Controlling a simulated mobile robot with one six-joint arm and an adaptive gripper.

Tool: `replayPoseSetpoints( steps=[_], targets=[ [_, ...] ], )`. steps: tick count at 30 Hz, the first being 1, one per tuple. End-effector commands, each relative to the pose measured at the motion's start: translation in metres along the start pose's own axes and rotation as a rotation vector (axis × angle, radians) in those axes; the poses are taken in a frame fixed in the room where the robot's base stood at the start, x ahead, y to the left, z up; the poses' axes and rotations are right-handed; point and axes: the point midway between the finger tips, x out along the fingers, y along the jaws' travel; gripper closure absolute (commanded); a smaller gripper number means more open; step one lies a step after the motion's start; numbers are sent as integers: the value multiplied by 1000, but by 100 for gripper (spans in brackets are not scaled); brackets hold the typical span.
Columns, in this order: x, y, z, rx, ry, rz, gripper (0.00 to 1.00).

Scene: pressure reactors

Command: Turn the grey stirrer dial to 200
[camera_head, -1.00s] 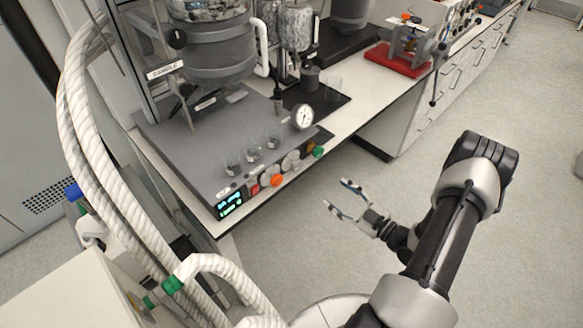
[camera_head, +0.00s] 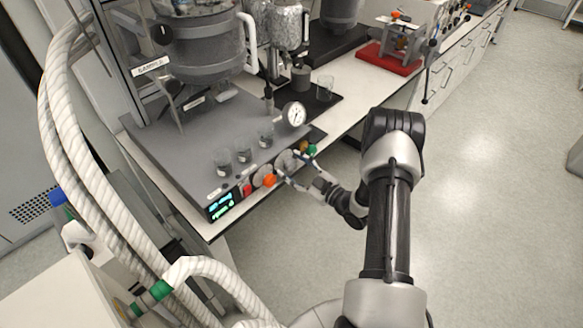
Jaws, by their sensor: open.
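The front panel (camera_head: 232,200) of the grey reactor base carries a row of controls. A round grey dial (camera_head: 285,159) sits in the right part of the row, between an orange knob (camera_head: 270,180) and a green knob (camera_head: 312,149). I cannot read any stirrer label or scale on it. My gripper (camera_head: 291,165) is open in front of this dial, with its fingers spread toward the panel. The fingertips partly overlap the dial's edge in this view; I cannot tell if they touch it. A lit display (camera_head: 222,205) shows text too small to read.
Several glass beakers (camera_head: 243,155) stand on the base top above the panel. A round gauge (camera_head: 294,114) is behind them. A reactor vessel (camera_head: 205,60) and thick white hoses (camera_head: 70,150) are at left. The floor at right is free.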

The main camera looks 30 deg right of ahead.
Motion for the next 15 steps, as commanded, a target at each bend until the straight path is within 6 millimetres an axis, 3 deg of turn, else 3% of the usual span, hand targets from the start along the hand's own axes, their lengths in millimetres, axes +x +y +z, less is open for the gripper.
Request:
replayPoseSetpoints(
  steps=[4, 13, 15],
  targets=[
    [10, 0, 0, -1, 0, 0, 44],
    [12, 0, 0, 0, -1, 0, 44],
    [12, 0, 0, 0, -1, 0, 48]
  ],
)
